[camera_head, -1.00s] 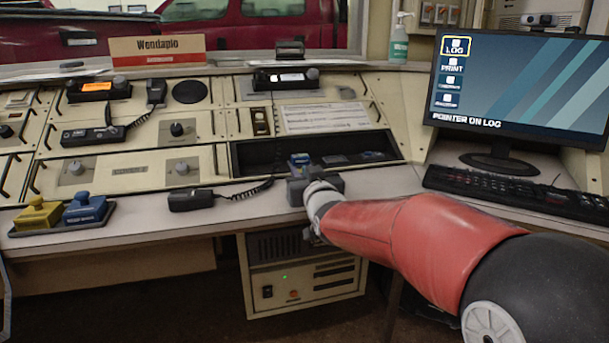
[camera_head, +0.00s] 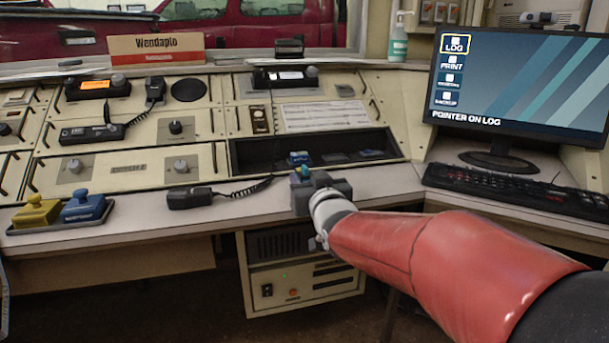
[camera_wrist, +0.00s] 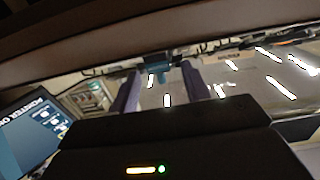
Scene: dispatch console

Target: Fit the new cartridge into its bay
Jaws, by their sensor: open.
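A small blue and teal block (camera_head: 300,157), which looks like the cartridge, sits at the front of a dark recess (camera_head: 262,155) in the console. Other low, dark bluish pieces (camera_head: 370,154) lie in the recess to its right. My gripper (camera_head: 303,178) is just in front of the recess, over the desk edge, close to the block. In the wrist view the two fingers of my gripper (camera_wrist: 160,76) stand apart, with a blue piece (camera_wrist: 155,67) beyond the gap between them. I cannot tell how deeply the block is seated.
A yellow block (camera_head: 37,212) and a blue block (camera_head: 84,207) with knobs stand on a dark tray at the desk's left. A handset (camera_head: 190,198) with a coiled cord lies left of my gripper. A keyboard (camera_head: 515,188) and monitor (camera_head: 515,85) are at the right.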

